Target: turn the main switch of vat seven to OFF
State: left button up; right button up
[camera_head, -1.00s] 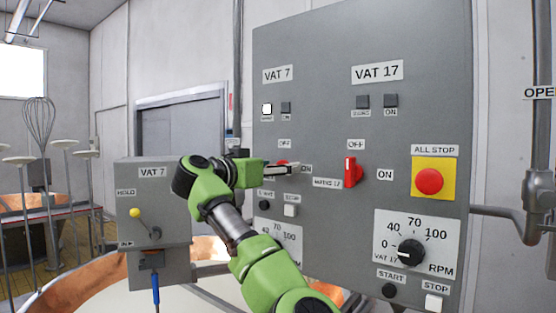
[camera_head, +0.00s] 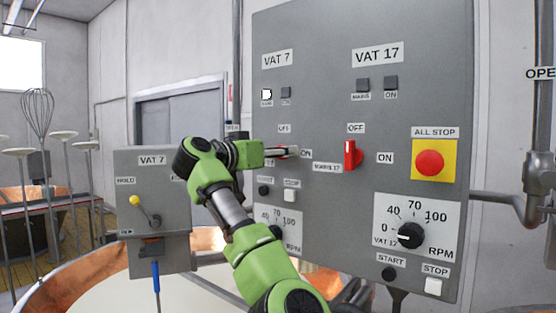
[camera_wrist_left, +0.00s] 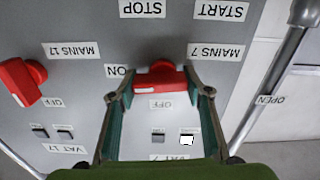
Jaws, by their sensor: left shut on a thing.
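The red main switch of vat seven (camera_wrist_left: 160,78) shows in the left wrist view, which is upside down. Its handle lies level, across the line to the OFF label (camera_wrist_left: 161,104) and with one end toward the ON label (camera_wrist_left: 117,71). My left gripper (camera_wrist_left: 160,93) has a finger at each end of the handle and is shut on it. In the head view my left gripper (camera_head: 281,153) is at the panel and hides nearly all of this switch. The vat seven mains lamp (camera_head: 266,94) is lit white. My right gripper is not in view.
The red vat 17 switch (camera_head: 351,155) stands upright toward OFF, right of my gripper. Further right are the ALL STOP button (camera_head: 429,162) and the RPM dial (camera_head: 410,235). A grey vat 7 box (camera_head: 152,205) with a yellow-knobbed lever is left of my arm.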

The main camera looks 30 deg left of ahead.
pick_arm(q)
jog(key=shift+a+f+n+b, duration=0.15)
jog(key=shift+f+n+b, duration=0.2)
jog(key=shift+n+b, duration=0.45)
jog(key=shift+r+n+b, duration=0.1)
jog(key=shift+n+b, duration=0.2)
jog(key=shift+b, duration=0.3)
jog(key=shift+r+n+b, duration=0.25)
jog(key=shift+n+b, duration=0.05)
jog(key=shift+n, duration=0.5)
jog(key=n, duration=0.6)
jog(key=shift+a+r+n, duration=0.1)
jog(key=shift+a+n, duration=0.05)
jog(key=shift+n, duration=0.15)
jog(key=n, duration=0.4)
jog(key=shift+a+n, duration=0.1)
jog(key=shift+n, duration=1.1)
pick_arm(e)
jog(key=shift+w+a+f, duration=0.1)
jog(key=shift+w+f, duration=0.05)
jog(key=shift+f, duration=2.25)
